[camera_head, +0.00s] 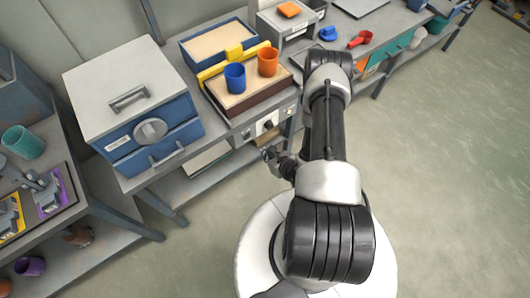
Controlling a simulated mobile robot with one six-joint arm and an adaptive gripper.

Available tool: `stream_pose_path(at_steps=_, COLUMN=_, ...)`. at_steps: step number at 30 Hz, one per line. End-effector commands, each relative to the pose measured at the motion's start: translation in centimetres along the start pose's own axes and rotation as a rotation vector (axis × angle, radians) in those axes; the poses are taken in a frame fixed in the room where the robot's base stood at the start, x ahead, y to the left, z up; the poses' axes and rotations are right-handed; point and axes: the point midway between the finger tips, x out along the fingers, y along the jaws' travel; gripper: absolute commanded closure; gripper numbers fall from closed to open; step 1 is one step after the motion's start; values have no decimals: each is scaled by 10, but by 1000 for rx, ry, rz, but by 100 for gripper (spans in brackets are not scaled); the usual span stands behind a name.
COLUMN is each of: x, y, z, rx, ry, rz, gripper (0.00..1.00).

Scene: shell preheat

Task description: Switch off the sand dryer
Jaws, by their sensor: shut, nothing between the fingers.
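The sand dryer appears to be the unit on the bench with a brown-sided, sand-filled tray (228,104); no label on it is readable. A pale front panel (247,134) below the tray carries a dark knob or switch (268,125) and other small controls. The setting of these controls is too small to tell. My gripper (271,153) is shut and empty, just in front of and below the panel. I cannot tell whether its fingertips touch anything. My arm hides the right end of the panel.
A blue cabinet (178,112) with a grey lid and a round dial stands to the left. A blue cup (235,77) and an orange cup (268,62) stand on the sand tray. A shelf (205,180) runs below the bench. Open floor (440,200) lies to the right.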

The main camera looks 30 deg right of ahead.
Motion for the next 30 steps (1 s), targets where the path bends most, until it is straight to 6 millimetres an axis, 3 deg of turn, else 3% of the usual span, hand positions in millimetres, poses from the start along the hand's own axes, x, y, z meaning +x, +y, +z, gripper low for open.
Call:
stream_pose_path(at_steps=10, x=77, y=2, z=-2, rx=-3, ry=-1, rz=3, gripper=100)
stream_pose_path(at_steps=12, x=85, y=0, z=9, rx=-4, ry=-3, rz=1, gripper=100)
stream_pose_path(at_steps=19, x=99, y=0, z=25, rx=0, ry=0, rz=1, gripper=100)
stream_pose_path(at_steps=30, x=101, y=0, z=28, rx=1, ry=1, rz=0, gripper=100)
